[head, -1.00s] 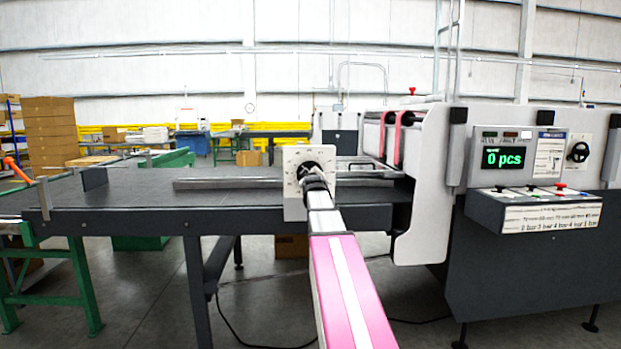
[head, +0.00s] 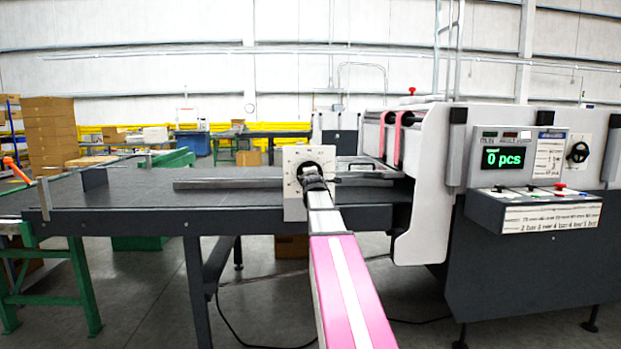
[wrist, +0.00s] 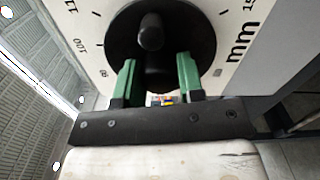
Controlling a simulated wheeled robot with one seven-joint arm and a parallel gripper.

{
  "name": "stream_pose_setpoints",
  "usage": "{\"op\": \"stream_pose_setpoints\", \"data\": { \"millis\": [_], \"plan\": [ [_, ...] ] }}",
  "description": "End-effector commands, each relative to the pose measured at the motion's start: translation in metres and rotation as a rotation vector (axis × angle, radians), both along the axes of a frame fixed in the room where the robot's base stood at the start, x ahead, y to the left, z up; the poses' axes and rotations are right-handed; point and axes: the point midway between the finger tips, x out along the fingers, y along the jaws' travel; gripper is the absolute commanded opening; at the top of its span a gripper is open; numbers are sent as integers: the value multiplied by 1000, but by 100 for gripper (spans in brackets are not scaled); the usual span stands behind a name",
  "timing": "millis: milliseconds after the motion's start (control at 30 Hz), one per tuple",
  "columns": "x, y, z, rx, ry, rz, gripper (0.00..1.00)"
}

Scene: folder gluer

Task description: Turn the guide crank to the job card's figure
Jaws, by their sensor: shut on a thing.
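The guide crank (wrist: 190,30) is a round black disc with a black knob, on a white dial plate marked in mm. The plate (head: 293,205) shows in the head view on the front edge of the dark feed table (head: 120,205). My gripper (wrist: 160,75) has its two green fingers on either side of a black part of the crank, shut on it. In the head view my arm hides much of the crank. The job card (head: 550,155) seems to be the white sheet beside the display; its figure is too small to read.
The machine's display (head: 503,158) reads 0 pcs. A metal bar (head: 225,184) lies across the table.

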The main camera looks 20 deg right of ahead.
Motion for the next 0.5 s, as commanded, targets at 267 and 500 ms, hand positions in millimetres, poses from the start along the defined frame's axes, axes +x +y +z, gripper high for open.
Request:
{"op": "stream_pose_setpoints", "data": {
  "millis": [267,500],
  "plan": [
    [-1,0,-1,-209,63,0,12],
    [-1,0,-1,-327,98,-1,12]
  ]
}}
